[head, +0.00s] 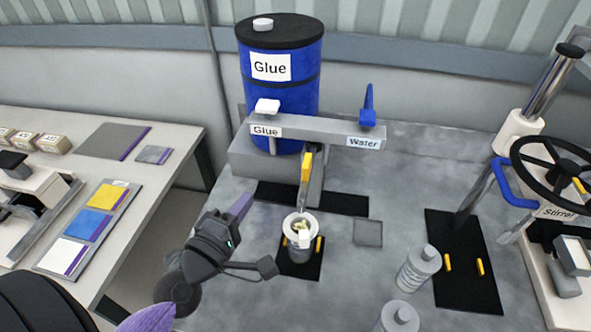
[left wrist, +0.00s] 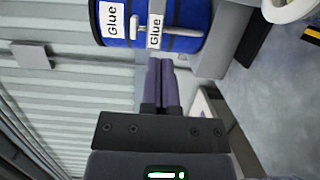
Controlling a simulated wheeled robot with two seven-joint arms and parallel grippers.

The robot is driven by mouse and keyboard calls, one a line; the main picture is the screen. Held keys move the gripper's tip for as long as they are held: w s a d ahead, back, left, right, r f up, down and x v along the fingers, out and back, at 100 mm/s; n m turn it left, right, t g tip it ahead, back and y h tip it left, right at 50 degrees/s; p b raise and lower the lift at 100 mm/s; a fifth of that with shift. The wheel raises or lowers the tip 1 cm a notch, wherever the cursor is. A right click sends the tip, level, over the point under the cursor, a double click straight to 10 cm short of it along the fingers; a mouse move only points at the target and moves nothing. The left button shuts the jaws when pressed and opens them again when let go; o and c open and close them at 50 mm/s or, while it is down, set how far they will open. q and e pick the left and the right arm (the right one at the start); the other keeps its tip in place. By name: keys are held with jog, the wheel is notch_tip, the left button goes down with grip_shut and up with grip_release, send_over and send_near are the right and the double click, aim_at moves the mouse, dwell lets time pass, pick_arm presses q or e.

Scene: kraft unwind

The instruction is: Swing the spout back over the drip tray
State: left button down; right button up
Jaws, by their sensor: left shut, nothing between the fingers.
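The spout (head: 305,182) is a slim grey pipe with a yellow band at its top. It hangs from the bar of the glue and water stand (head: 315,128) and points down at an open white pot (head: 299,250). A black strip (head: 340,203) lies under the stand behind the pot; I cannot tell whether it is the drip tray. My left gripper (head: 243,203) is shut and empty, left of the spout and apart from it. In the left wrist view its purple fingers (left wrist: 160,62) lie together, with the pot (left wrist: 288,10) at the top right.
A blue glue drum (head: 277,95) stands behind the bar, with a white glue handle (head: 267,106) and a blue water lever (head: 367,108). Grey bottles (head: 416,270) stand to the right of the pot. A stirrer (head: 557,212) with a black wheel is far right.

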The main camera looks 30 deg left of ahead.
aim_at(308, 171)
pick_arm(q)
jog(key=w+d+p, duration=0.3)
jog(key=w, duration=0.7)
jog(key=shift+w+d, duration=0.35)
jog(key=shift+d, duration=0.05)
jog(key=shift+r+y, duration=0.1)
jog(key=shift+y, duration=0.2)
